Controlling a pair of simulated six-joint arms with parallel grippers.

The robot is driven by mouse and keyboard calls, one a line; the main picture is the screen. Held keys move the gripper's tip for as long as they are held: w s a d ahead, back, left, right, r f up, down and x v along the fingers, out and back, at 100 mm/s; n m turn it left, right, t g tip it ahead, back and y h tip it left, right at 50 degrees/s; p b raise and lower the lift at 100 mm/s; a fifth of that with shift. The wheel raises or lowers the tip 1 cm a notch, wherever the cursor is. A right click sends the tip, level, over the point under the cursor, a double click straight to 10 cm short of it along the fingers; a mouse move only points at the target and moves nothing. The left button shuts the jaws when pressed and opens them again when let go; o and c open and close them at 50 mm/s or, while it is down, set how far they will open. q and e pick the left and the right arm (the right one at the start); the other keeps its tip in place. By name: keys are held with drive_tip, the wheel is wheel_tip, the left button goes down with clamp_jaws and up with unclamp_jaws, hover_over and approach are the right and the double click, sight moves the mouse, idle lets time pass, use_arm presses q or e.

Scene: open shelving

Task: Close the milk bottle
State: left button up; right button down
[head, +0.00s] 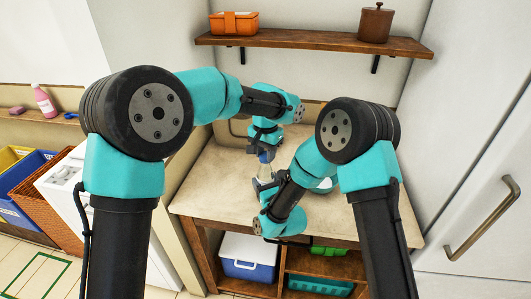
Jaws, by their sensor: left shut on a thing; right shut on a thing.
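The milk bottle (264,173) is a clear, pale bottle standing upright on the beige counter (215,180). My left gripper (265,150) points down from above and is shut on a small blue cap (266,157), right over the bottle's neck. Whether the cap touches the bottle's mouth is too small to tell. My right gripper (272,180) is low at the bottle's right side and shut on the bottle. My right wrist hides part of the bottle's lower body and the fingertips.
A white and blue round dish (323,185) is partly hidden behind my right arm. A wooden wall shelf (310,42) holds an orange box (233,22) and a brown pot (375,22). A cooler (248,257) sits below the counter. The counter's left part is clear.

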use_arm(q)
drive_tip(key=m, duration=0.8)
drive_tip(key=o, duration=1.1)
drive_tip(key=shift+r, duration=0.1)
use_arm(e)
drive_tip(key=shift+c, duration=0.4)
unclamp_jaws()
use_arm(q)
wheel_tip(320, 180, up, 12)
